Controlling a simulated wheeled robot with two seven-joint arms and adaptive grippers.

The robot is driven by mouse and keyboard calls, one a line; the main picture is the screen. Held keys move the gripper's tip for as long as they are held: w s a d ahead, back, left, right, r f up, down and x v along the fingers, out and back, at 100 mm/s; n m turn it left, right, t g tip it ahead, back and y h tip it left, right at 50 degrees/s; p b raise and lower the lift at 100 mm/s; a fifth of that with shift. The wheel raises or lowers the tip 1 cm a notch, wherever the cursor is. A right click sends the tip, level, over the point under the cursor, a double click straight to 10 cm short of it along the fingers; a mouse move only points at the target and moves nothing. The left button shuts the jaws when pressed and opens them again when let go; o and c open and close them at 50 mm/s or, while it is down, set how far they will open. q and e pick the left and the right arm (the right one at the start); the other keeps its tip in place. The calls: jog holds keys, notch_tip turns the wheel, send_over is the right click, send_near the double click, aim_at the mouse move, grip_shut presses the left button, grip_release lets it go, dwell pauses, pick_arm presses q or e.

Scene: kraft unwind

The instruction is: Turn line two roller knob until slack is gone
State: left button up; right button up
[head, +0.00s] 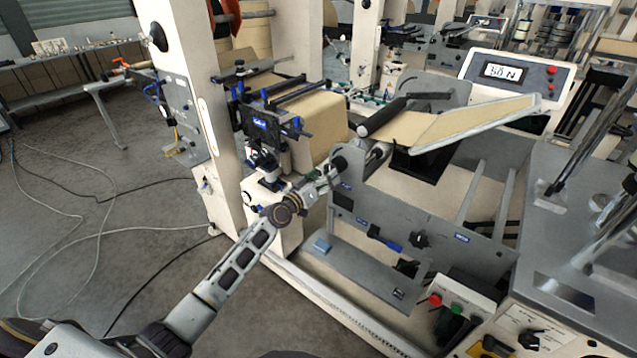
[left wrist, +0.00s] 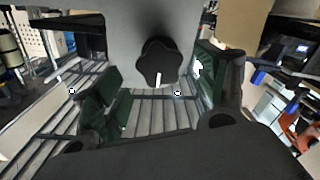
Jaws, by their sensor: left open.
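A black lobed knob (left wrist: 158,62) with a white mark is on a grey plate in the left wrist view. The mark points down in the picture. My left gripper (left wrist: 157,82) is open, with one green-padded finger on each side of the knob and a visible gap to both. In the head view my left gripper (head: 328,177) is at the left end of the grey side plate, below the black roller (head: 383,117). It largely hides the knob there. Tan kraft web (head: 318,110) runs through the machine near the roller. My right gripper is not in view.
A display (head: 503,72) stands at the back right; its reading is hard to make out. A control box with red and green buttons (head: 456,308) is at the lower right. Cables (head: 90,200) cross the open floor at left.

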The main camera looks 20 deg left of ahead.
pick_arm(q)
jog(key=shift+b+x, duration=0.9)
jog(key=shift+x, duration=1.4)
jog(key=c, duration=1.1)
jog(key=shift+o, duration=0.2)
